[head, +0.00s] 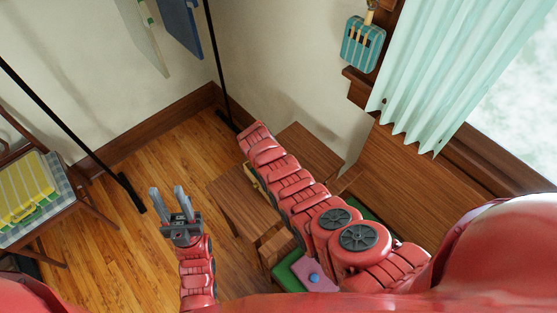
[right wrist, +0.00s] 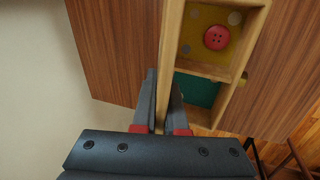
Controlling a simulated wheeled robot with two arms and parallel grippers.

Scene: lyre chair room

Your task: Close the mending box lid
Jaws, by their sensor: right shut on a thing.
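The mending box shows in the head view as brown wooden panels (head: 240,203) on the floor side of my right arm, with a green-lined part (head: 287,273) at its near end. My right arm covers much of it and hides my right gripper there. In the right wrist view my right gripper (right wrist: 163,88) is shut on the light wooden wall (right wrist: 170,45) of a shallow tray. Brown wood panels (right wrist: 115,45) lie on both sides of this tray. I cannot tell which panel is the lid. My left gripper (head: 169,193) is open and empty over the floor.
The tray holds a red button (right wrist: 216,37). A pink piece with a blue button (head: 314,278) lies at the box's near end. A chair with a yellow case (head: 25,190) stands at left. Black stands, a window with a mint curtain (head: 455,70) and bare floor (head: 140,255) surround it.

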